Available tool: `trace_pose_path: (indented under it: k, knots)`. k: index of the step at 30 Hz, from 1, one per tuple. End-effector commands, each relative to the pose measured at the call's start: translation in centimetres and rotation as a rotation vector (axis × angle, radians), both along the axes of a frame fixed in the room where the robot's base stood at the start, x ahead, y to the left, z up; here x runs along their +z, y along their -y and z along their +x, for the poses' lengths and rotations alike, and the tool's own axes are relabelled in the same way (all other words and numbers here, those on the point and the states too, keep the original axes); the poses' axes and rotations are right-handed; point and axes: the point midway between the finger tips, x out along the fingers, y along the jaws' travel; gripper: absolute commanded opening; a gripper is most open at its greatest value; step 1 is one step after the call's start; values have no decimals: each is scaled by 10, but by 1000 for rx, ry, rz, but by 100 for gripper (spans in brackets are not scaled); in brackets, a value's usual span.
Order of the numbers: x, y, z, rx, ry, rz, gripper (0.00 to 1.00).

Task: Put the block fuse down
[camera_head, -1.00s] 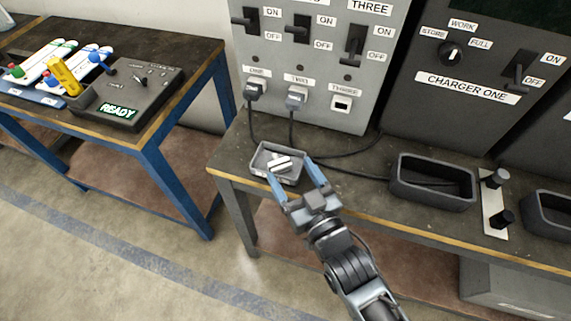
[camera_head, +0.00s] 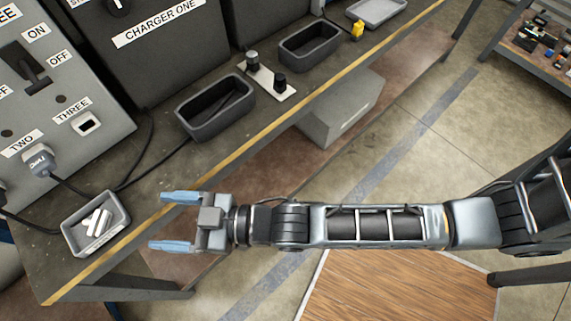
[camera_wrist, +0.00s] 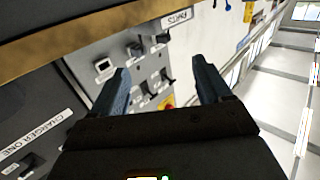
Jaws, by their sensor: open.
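A small grey tray (camera_head: 72,239) stands on the bench at the lower left of the head view. White block-shaped pieces (camera_head: 97,222) lie in it, close together; I cannot tell which is the block fuse. My gripper (camera_head: 167,221) is open and empty, right of the tray and apart from it, by the bench's yellow front edge. In the wrist view my gripper (camera_wrist: 162,82) shows its two blue fingers spread with nothing between them. The tray and the pieces do not show in the wrist view.
Cables run along the bench beside the tray from the switch panel (camera_head: 50,95). Dark bins (camera_head: 215,105) and (camera_head: 310,45) stand farther along the bench, with a white plate with black knobs (camera_head: 267,84) between them. A yellow object (camera_head: 357,30) stands near the edge.

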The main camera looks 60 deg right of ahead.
Motion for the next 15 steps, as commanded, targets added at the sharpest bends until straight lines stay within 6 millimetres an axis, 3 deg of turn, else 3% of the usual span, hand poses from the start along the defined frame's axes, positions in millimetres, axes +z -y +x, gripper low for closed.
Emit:
trace_pose_path:
  k: [8,15]
  knots:
    - [7,79,-89,-127,-78,-43,77]
    - [44,125,-175,-261,-160,-60,77]
